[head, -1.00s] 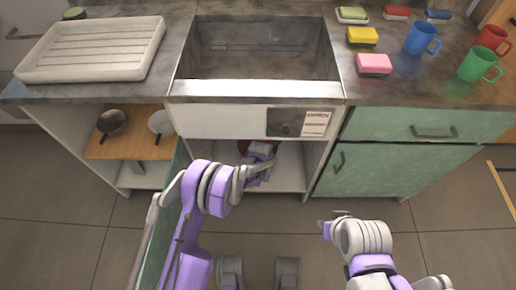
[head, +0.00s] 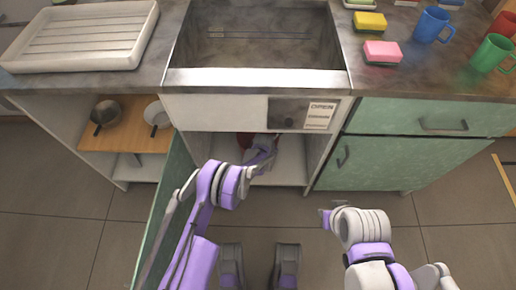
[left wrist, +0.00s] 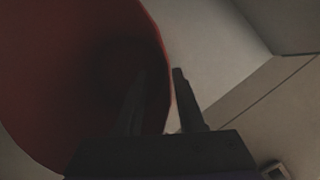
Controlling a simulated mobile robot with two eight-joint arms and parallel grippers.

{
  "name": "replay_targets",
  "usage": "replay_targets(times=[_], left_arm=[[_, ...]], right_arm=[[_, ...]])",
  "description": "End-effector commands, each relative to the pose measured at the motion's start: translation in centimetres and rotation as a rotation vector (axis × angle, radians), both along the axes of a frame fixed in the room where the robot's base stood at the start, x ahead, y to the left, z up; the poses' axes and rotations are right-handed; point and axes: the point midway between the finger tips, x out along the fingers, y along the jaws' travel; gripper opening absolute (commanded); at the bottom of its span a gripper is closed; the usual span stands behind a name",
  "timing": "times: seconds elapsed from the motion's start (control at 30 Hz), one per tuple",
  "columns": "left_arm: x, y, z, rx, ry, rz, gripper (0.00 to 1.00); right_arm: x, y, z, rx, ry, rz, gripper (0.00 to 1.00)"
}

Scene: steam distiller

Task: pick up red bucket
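The red bucket (head: 244,140) stands inside the open cabinet under the sink, mostly hidden by my left arm and the cabinet front. In the left wrist view the bucket (left wrist: 60,70) fills the left side, with its dark inside showing. My left gripper (head: 271,148) reaches into the cabinet. In the left wrist view its fingers straddle the bucket's rim, one inside and one outside, and look apart, with a gap beside the wall. My right gripper (head: 326,214) is in front of the green cabinet, away from the bucket; its fingers are too small to read.
The sink (head: 260,40) is above the cabinet, and an open green door (head: 165,205) stands left of my left arm. A wooden shelf (head: 128,138) with pans is at left. The green drawer cabinet (head: 385,165) is at right. The floor in front is partly free.

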Motion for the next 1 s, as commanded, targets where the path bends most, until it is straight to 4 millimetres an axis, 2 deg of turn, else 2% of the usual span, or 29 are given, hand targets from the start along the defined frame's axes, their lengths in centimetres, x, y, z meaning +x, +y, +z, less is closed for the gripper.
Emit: replay_targets(times=[0.1, 0.33, 0.5, 0.57, 1.0], left_arm=[[0.31, -0.2, -0.84, 0.0, 0.0, -0.001, 0.38], [0.32, -0.23, -0.82, 0.0, 0.0, -0.001, 0.38], [0.31, -0.22, -0.82, 0.0, 0.0, -0.001, 0.08], [0.31, -0.22, -0.82, 0.0, 0.0, -0.001, 0.0], [0.31, -0.22, -0.81, 0.0, 0.0, -0.001, 0.0]], right_arm=[[0.05, 0.0, -0.31, 0.0, 0.001, 0.0, 0.27], [0.04, 0.0, -0.25, 0.0, 0.001, 0.0, 0.27], [0.04, 0.0, -0.25, 0.0, 0.001, 0.0, 0.27], [0.04, 0.0, -0.25, 0.0, 0.001, 0.0, 0.27], [0.04, 0.0, -0.25, 0.0, 0.001, 0.0, 0.27]])
